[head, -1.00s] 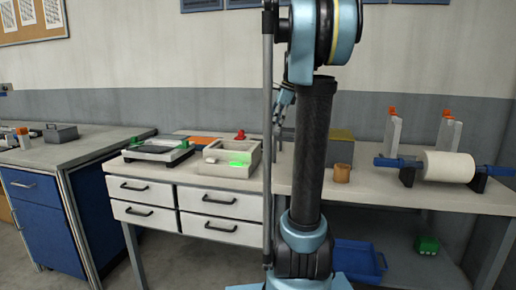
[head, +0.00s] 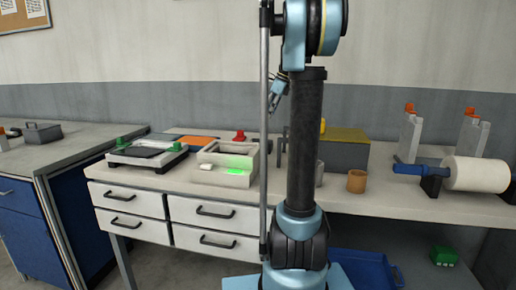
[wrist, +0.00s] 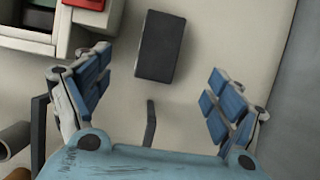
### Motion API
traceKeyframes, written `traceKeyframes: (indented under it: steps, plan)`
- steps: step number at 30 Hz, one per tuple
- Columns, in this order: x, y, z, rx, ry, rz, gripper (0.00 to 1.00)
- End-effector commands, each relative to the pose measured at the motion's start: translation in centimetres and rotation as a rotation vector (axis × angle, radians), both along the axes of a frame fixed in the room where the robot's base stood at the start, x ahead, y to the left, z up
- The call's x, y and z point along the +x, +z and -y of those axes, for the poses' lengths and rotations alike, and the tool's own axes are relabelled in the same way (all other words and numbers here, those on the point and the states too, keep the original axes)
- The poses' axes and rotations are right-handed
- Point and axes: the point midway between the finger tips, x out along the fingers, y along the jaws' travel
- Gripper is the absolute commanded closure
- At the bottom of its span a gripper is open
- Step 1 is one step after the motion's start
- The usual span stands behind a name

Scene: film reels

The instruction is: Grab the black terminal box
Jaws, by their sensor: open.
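A black box (wrist: 159,46), matching the terminal box, lies on the pale surface in the upper middle of the wrist view, slightly tilted. My gripper (wrist: 160,75) is open and empty, with blue-padded fingers spread to the left and right below the box. The box appears beyond the fingertips, and nothing is between the pads. In the head view, part of my gripper (head: 279,88) shows beside the pole, above the bench. I cannot pick out the box in the head view; my arm covers part of the bench there.
A dark strip (wrist: 150,122) lies below the box. In the head view, the bench holds a yellow-lidded grey box (head: 345,150), a brown cup (head: 357,181) and a white roll (head: 477,174).

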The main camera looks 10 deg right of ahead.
Motion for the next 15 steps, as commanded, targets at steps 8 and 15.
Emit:
traceKeyframes:
  steps: [8, 15]
  plan:
    - [0.7, -4.7, -0.7, 0.000, -0.012, 0.000, 0.14]
    - [1.2, -8.3, -1.9, 0.000, -0.013, 0.001, 0.14]
